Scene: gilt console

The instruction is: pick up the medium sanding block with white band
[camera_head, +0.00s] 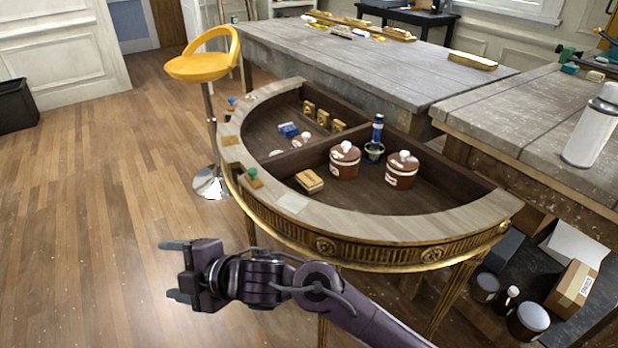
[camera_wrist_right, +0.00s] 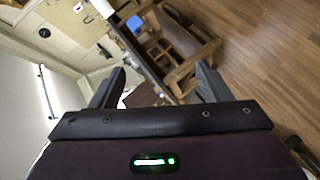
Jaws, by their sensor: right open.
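A small tan and brown block (camera_head: 310,181) lies inside the curved console's front compartment, left of the two brown jars. A small blue block with white (camera_head: 288,130) lies in the left compartment. I cannot tell which of these is the medium sanding block with white band; the detail is too small. My right gripper (camera_head: 177,271) is open and empty, out over the floor to the left of the console's front and apart from both blocks. Its two fingers also show in the right wrist view (camera_wrist_right: 160,82), with nothing between them. My left gripper is not in view.
The console's pale rim (camera_head: 390,226) curves around the compartments. Two lidded jars (camera_head: 344,165) (camera_head: 401,174) and a dark blue bottle (camera_head: 377,132) stand inside. A yellow stool (camera_head: 203,66) stands at left. Grey worktables (camera_head: 350,70) adjoin behind.

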